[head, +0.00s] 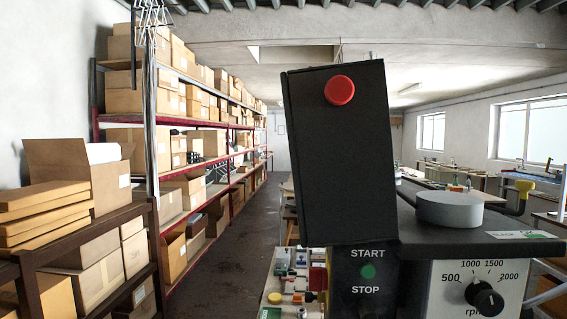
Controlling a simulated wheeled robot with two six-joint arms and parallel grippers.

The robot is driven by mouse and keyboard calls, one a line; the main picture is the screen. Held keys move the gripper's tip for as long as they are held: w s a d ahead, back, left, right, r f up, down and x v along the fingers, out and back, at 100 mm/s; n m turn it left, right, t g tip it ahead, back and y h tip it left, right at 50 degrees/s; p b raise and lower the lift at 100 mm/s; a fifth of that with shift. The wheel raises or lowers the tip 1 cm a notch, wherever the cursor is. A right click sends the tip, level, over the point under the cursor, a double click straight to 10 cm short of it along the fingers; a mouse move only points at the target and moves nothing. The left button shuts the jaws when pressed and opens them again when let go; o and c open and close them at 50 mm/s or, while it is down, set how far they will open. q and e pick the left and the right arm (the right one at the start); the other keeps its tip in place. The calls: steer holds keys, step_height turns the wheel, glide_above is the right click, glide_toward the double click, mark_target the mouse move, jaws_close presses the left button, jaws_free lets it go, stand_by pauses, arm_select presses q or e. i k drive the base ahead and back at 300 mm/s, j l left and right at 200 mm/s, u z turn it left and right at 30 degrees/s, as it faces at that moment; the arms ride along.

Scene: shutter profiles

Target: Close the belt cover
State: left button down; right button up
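A black box-like panel (335,165) with a red round button (339,90) stands raised and slightly tilted on the machine, right of centre in the head view. I cannot tell for sure whether this panel is the belt cover. Below it is a black control face with a green button (369,271) between the words START and STOP. To its right is a dark flat top (475,232) with a grey round disc (449,209) on it. Whatever lies behind the tall panel is hidden. Neither of my grippers is in view.
A white rpm dial plate with a black knob (484,297) is at the lower right. A workbench with small items (290,290) is left of the machine. Shelves of cardboard boxes (185,150) line the left. The aisle floor (225,240) between looks clear.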

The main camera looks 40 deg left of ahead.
mark_target(338, 117)
steer(key=l+u, duration=0.1)
steer(key=u, duration=0.95)
steer(key=k+j+z, duration=0.4)
steer(key=i+j, duration=0.05)
steer(key=i, duration=0.05)
